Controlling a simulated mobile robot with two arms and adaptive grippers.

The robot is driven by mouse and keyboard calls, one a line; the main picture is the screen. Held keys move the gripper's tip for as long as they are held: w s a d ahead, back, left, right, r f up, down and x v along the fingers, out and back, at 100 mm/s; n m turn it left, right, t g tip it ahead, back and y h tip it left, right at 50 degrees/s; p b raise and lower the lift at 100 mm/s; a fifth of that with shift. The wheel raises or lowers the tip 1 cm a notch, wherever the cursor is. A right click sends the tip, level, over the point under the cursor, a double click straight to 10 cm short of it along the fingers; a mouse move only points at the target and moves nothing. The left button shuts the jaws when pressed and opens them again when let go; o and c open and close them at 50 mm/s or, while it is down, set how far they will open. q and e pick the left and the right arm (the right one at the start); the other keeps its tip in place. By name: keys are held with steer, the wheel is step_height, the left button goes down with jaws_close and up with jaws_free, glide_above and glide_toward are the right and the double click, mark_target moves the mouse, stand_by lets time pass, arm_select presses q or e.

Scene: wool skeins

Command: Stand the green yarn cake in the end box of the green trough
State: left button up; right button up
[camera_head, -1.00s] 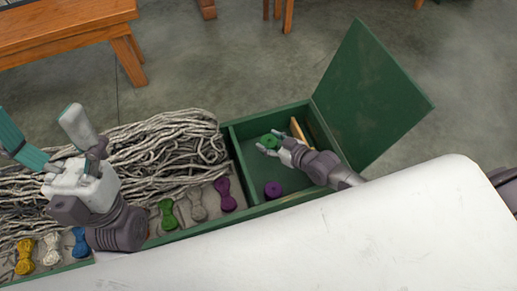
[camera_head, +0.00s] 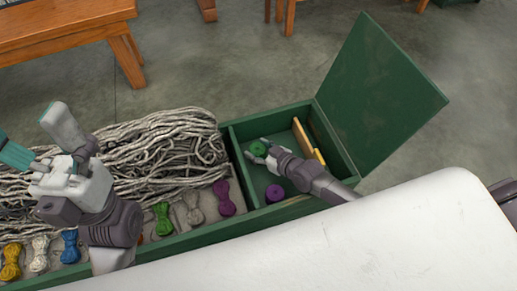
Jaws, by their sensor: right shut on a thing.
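The green yarn cake (camera_head: 258,148) is in the fingers of my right gripper (camera_head: 262,153), which is shut on it. Both are inside or just over the end box (camera_head: 231,155) of the green trough (camera_head: 185,243), toward its left divider. The fingers hide part of the cake. I cannot tell whether it touches the box floor. My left gripper (camera_head: 52,140) is open and empty, above the left part of the trough.
A purple yarn cake (camera_head: 274,193) sits in the end box near its front wall. Yellowish pieces (camera_head: 302,138) lie along its right side. The open green lid (camera_head: 380,95) stands at right. Grey skeins (camera_head: 160,150) and small coloured hanks (camera_head: 162,218) fill the trough's left section.

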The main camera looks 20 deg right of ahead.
steer(key=o, duration=1.1)
steer(key=shift+o, duration=0.2)
